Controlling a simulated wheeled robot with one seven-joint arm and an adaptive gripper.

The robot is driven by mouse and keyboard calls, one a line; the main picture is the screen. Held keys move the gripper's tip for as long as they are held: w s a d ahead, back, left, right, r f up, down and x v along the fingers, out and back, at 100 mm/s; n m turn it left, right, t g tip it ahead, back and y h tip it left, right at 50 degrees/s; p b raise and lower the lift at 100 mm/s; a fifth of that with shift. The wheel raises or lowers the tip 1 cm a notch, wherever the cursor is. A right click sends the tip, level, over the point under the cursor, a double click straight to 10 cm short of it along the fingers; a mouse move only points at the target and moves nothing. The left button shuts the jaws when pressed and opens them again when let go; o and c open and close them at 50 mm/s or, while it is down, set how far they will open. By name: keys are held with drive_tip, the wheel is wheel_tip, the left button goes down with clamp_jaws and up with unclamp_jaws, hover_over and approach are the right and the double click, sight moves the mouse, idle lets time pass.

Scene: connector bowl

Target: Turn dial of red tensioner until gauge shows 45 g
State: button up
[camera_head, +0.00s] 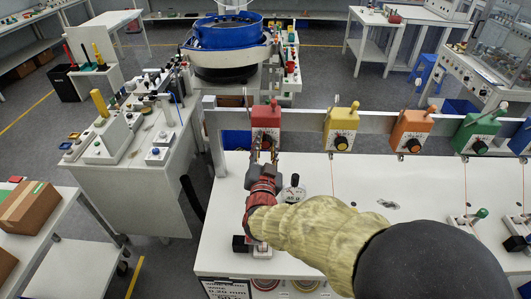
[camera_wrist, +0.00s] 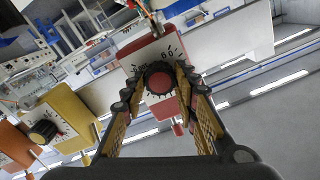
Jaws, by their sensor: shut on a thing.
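The red tensioner (camera_head: 266,114) hangs on the grey rail at the left end of a row of coloured tensioners. It also shows in the wrist view (camera_wrist: 138,46), tilted, with printed scale marks around its dial (camera_wrist: 160,82). My gripper (camera_head: 264,149) reaches it from the front; in the wrist view my gripper (camera_wrist: 158,84) has one finger on each side of the dial and is shut on it. In the head view the fingers largely hide the dial. A small dark-topped device (camera_head: 294,186) stands on the table right of my gripper; I cannot read any gauge value.
The yellow tensioner (camera_head: 341,120) hangs right of the red one, then the orange (camera_head: 411,126) and green (camera_head: 477,130) ones. The white table (camera_head: 345,235) is mostly clear in the middle. A side bench (camera_head: 150,185) with devices stands at left.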

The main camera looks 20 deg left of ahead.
drive_tip(key=shift+f+m+b, duration=0.1)
drive_tip(key=shift+m+b, duration=0.25)
drive_tip(key=shift+m, duration=0.15)
drive_tip(key=o, duration=1.2)
drive_tip(key=shift+c, duration=0.2)
drive_tip(key=v, duration=1.2)
